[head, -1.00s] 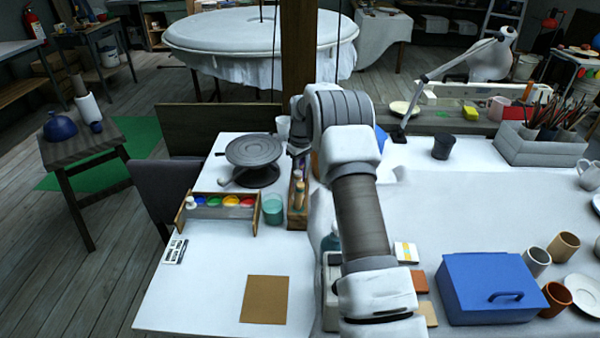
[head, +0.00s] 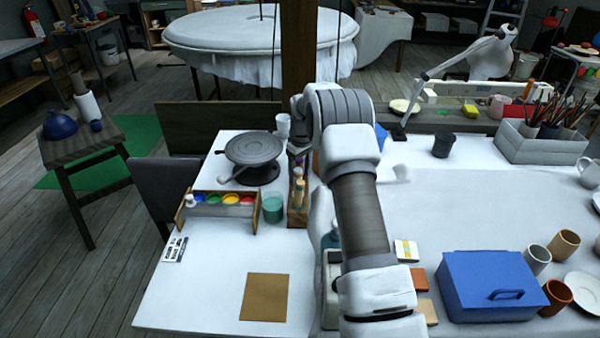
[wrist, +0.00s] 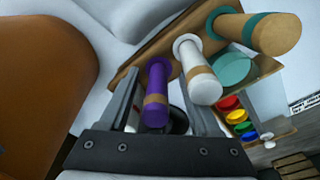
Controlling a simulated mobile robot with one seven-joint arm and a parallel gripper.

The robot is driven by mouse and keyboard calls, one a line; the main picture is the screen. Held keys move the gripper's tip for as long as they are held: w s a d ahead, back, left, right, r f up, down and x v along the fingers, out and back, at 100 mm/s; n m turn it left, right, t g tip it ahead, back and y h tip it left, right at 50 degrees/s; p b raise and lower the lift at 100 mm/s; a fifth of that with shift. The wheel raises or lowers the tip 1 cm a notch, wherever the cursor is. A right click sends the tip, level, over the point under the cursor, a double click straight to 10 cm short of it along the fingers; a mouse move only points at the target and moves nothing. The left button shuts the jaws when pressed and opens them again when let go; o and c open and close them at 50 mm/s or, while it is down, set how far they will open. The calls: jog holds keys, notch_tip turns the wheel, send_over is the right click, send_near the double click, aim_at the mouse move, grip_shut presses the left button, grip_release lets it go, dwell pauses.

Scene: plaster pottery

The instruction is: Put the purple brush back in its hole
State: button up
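The purple brush (wrist: 157,95) shows in the wrist view, its handle end toward the camera and its collar at the wooden rack. It looks seated in the rack like its neighbours, though the hole is hidden. My gripper (wrist: 161,82) is open, one finger on each side of the purple handle, with gaps visible between. A white-handled brush (wrist: 198,75) and a tan brush with a green collar (wrist: 260,32) stand beside it in the rack (wrist: 128,70).
A green cup (head: 273,208) and a paint box (head: 215,212) stand left of the rack. A dark turntable (head: 254,150) is behind them. A large orange-brown object (wrist: 40,70) fills the wrist view's left side. A blue box (head: 490,285) sits right of my arm.

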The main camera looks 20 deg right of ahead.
notch_tip(320, 180, up, 17)
jog(key=s+p, duration=0.1)
jog(key=shift+s+r+p, duration=0.2)
jog(key=shift+s+p, duration=0.05)
jog(key=shift+p, duration=0.1)
